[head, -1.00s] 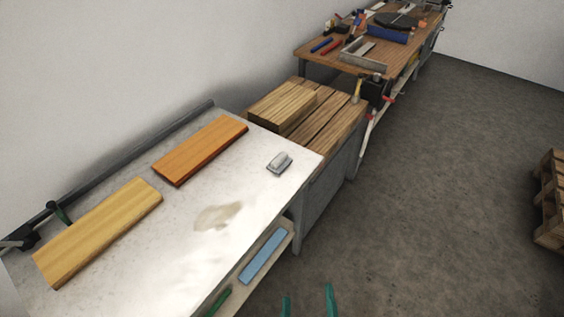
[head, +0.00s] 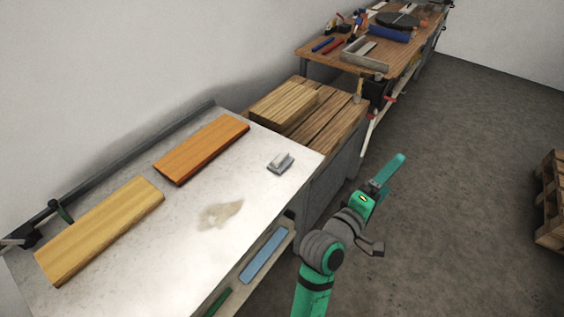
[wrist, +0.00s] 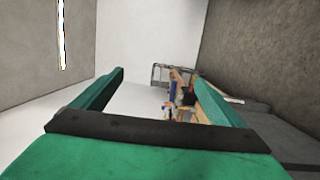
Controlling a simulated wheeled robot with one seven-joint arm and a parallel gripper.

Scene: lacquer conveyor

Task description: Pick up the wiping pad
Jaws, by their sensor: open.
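The wiping pad, seemingly the small grey-and-white block with a raised grip (head: 281,163), lies on the pale worktop (head: 250,185) near its far right corner. My gripper (head: 390,170) is raised over the floor, to the right of the worktop and apart from the pad. In the wrist view my gripper (wrist: 160,76) shows two green fingers spread apart with nothing between them. The pad does not show in the wrist view.
An orange board (head: 201,149) and a yellow board (head: 100,230) lie on the worktop, with a brownish smear (head: 220,214) in front. A blue strip (head: 263,255) is on the shelf below. Stacked timber (head: 284,104) and a cluttered bench (head: 385,48) stand behind.

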